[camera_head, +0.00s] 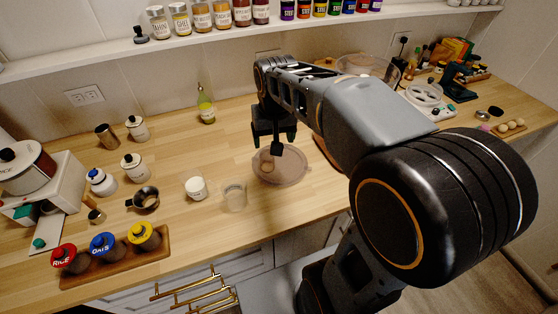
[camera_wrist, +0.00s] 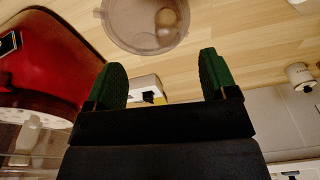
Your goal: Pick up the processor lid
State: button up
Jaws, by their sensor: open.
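A round, see-through, pinkish disc with a small raised round part, which looks like the processor lid (camera_head: 292,174), lies flat on the wooden counter in the head view. In the wrist view the lid (camera_wrist: 122,22) is at the top edge, partly cut off, beyond my fingertips. My gripper (camera_head: 274,141) hangs over the lid's far side in the head view and hides part of it. In the wrist view my gripper (camera_wrist: 162,72) has its two green fingers wide apart with nothing between them. The lid appears apart from the fingers.
A glass jar (camera_head: 235,197) and a white jar (camera_head: 196,188) stand left of the lid. A wooden tray (camera_head: 120,265) of canisters is at front left. A green bottle (camera_head: 206,105) stands behind. In the wrist view a large red object (camera_wrist: 55,50) is on the left.

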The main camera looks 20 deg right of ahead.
jog(key=w+f+g, duration=0.1)
jog(key=w+g, duration=0.1)
jog(key=w, duration=0.4)
send_over(267, 156)
jog(key=s, duration=0.1)
notch_tip(267, 156, down, 7)
jog(key=shift+m, duration=0.4)
jog(key=shift+s+a+f+p, duration=0.15)
jog(key=shift+f+p, duration=0.2)
jog(key=shift+f, duration=1.3)
jog(key=shift+w+a+f+p, duration=0.1)
jog(key=shift+f+p, duration=0.2)
jog(key=shift+f, duration=1.35)
jog(key=c, duration=1.1)
jog(key=shift+r, duration=0.1)
jog(key=shift+c, duration=0.2)
